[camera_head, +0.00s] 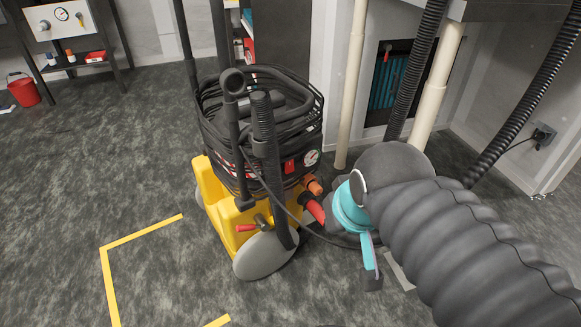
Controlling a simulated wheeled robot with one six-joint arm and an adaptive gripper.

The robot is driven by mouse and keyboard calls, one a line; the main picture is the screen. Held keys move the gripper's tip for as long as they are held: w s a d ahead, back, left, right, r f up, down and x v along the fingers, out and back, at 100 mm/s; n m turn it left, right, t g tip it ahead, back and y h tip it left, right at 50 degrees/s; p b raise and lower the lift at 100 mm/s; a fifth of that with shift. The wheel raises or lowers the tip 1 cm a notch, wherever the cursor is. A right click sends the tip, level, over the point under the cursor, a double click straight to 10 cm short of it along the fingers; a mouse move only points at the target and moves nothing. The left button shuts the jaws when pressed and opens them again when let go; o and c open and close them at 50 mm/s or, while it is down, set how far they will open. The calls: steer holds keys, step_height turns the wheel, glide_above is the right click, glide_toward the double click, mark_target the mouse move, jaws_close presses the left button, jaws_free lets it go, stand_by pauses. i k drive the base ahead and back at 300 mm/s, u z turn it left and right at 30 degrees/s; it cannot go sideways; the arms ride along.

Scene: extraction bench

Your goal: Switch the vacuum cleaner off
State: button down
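The vacuum cleaner has a yellow wheeled base (215,200) and a dark drum inside a black wire-like basket (215,125), with a hose coiled on top. A small red switch (290,166) sits on its front beside a round white gauge (312,157). Which way the switch is set is too small to tell. My gripper (366,245), with teal parts, is to the right of the cleaner and lower than the switch, apart from it in the picture. One teal finger with a dark tip points down; the other is not clearly seen, so its opening is unclear.
An orange fitting (313,184) and a red handle (314,208) stick out between cleaner and gripper. A thin black cable runs past the cleaner's front. Pale posts (435,90) and ribbed hoses (535,85) stand behind. Floor to the left, with yellow tape (108,280), is clear.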

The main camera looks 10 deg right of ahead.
mark_target(289, 165)
steer(key=z, duration=2.2)
steer(key=k, duration=1.3)
steer(key=u, duration=2.15)
steer(key=i, duration=0.5)
